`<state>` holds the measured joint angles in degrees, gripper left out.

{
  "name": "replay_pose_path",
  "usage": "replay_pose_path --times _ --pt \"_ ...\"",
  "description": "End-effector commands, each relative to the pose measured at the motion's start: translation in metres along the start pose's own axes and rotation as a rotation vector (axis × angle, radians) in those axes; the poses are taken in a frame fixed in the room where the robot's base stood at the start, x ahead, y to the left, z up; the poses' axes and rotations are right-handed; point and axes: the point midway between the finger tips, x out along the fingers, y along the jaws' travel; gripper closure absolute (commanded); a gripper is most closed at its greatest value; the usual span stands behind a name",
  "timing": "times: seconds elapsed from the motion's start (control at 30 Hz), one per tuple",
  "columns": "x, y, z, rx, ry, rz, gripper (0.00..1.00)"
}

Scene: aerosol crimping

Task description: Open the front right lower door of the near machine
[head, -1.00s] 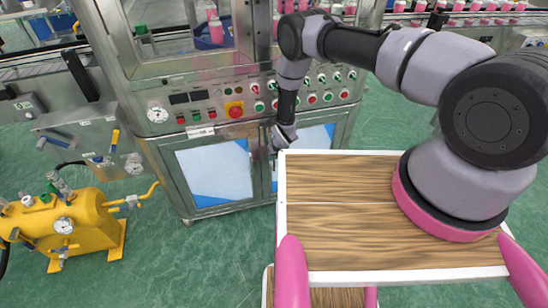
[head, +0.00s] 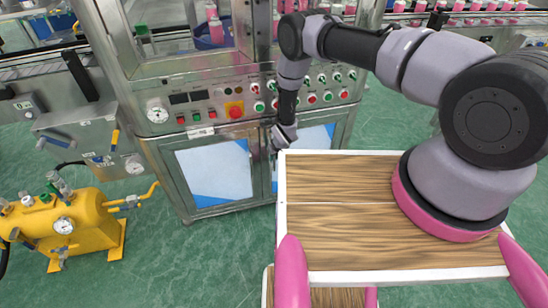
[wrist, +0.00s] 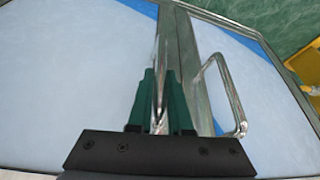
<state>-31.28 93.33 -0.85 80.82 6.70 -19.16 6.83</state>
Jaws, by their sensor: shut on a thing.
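The near machine (head: 190,95) stands ahead, with two lower front doors of pale panels in metal frames. The front right lower door (head: 316,140) is partly hidden by my arm and the wooden top; it fills the left of the wrist view (wrist: 70,80). It looks closed or nearly so. My gripper (head: 274,150) is at the seam between the doors. In the wrist view my gripper (wrist: 160,85) has its green fingers shut around the right door's metal bar handle (wrist: 160,60). The left door's handle (wrist: 225,90) stands free beside the fingers.
The left lower door (head: 215,172) is closed. A control panel (head: 240,98) with buttons and a gauge sits above the doors. A yellow tank (head: 70,225) stands on the floor at the left. Green floor (head: 190,265) is clear before the left door. My wooden top fills the lower right.

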Motion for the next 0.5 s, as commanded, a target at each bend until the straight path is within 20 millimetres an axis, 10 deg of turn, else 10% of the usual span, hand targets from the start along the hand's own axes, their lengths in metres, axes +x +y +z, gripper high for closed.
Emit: replay_pose_path --times 0.5 --pt "-0.04 0.009 0.096 -0.257 -0.004 -0.109 1.0"
